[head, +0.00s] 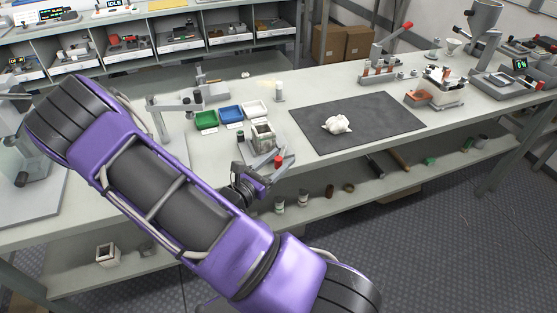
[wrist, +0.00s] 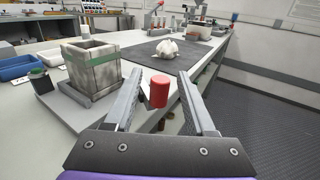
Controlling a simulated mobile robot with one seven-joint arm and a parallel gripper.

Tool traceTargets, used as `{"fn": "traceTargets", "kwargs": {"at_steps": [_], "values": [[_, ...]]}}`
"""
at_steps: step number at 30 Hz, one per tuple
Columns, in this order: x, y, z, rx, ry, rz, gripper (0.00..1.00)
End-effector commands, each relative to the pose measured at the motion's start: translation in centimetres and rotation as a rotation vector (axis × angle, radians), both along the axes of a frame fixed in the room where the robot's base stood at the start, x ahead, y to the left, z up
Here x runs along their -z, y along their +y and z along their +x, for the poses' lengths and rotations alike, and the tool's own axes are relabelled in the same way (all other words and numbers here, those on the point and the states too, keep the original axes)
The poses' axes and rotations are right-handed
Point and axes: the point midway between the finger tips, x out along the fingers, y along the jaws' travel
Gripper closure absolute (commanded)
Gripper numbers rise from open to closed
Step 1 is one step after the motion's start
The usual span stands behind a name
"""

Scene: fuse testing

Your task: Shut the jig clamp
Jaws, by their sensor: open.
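The jig (head: 262,136) is a pale grey, square, open-topped box on a base at the front edge of the bench. It also shows at the left of the wrist view (wrist: 92,70). Its clamp lever has a red handle (head: 278,161) sticking out at the jig's front right. In the wrist view the red handle (wrist: 159,92) appears between my fingers, with a gap on each side. My gripper (wrist: 161,78) is open and holds nothing. The lever's joint with the jig is hidden behind my left finger in the wrist view.
A dark mat (head: 370,118) with a white lumpy object (head: 337,124) lies right of the jig. Green, blue and white trays (head: 231,114) stand behind it to the left. A lower shelf (head: 330,190) with small items runs under the bench front. My purple arm covers the left foreground.

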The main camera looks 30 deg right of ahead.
Motion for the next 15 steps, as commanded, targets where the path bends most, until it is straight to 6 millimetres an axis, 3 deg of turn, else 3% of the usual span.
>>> {"fn": "traceTargets", "kwargs": {"at_steps": [4, 13, 15], "values": [[0.00, 0.01, 0.01, 0.000, 0.000, 0.000, 0.45], [0.01, 0.04, -0.01, 0.000, 0.000, 0.000, 0.99], [0.01, 0.04, 0.00, 0.000, 0.000, 0.000, 1.00]]}}
